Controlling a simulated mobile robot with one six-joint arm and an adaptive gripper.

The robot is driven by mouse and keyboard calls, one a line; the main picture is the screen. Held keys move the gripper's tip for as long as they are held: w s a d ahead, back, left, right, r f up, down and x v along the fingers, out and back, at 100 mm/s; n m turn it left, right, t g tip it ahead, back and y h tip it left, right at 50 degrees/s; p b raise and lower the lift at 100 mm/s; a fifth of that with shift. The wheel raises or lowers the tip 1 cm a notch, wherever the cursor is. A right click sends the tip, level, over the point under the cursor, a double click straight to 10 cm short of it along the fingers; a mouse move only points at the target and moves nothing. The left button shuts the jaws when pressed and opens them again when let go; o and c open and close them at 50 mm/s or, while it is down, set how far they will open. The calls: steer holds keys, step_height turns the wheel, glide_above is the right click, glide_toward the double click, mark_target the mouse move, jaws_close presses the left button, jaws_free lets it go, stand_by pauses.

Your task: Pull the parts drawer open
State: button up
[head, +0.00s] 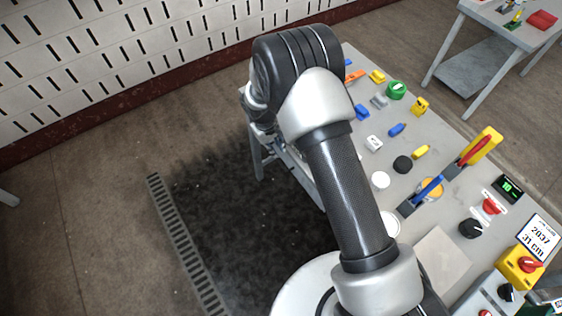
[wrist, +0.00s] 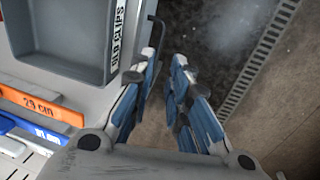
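In the wrist view, a grey tray-like box (wrist: 62,62) with a white "OLD CLIPS" label (wrist: 117,32) lies at the upper left. A thin dark bent handle (wrist: 158,32) sticks out beside the grey edge to its right. My gripper (wrist: 164,60) is open, with a gap between its blue-grey fingers. Its fingertips are close to the handle, whose lower part passes behind the left fingertip; I cannot tell whether they touch. The drawer front is not clearly seen. In the head view my arm covers the gripper and the near-left table edge.
An orange "23 cm" strip (wrist: 40,105) lies left in the wrist view. Dark floor (head: 250,220) beside the bench is clear.

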mark_target(282, 165)
steer(key=f, duration=0.4)
steer(key=w+d+f+b, duration=0.1)
steer(key=f, duration=0.3)
steer(key=d+f+b, duration=0.1)
steer(key=f, duration=0.3)
steer(key=shift+w, duration=0.2)
jaws_close()
steer(key=shift+s, duration=0.2)
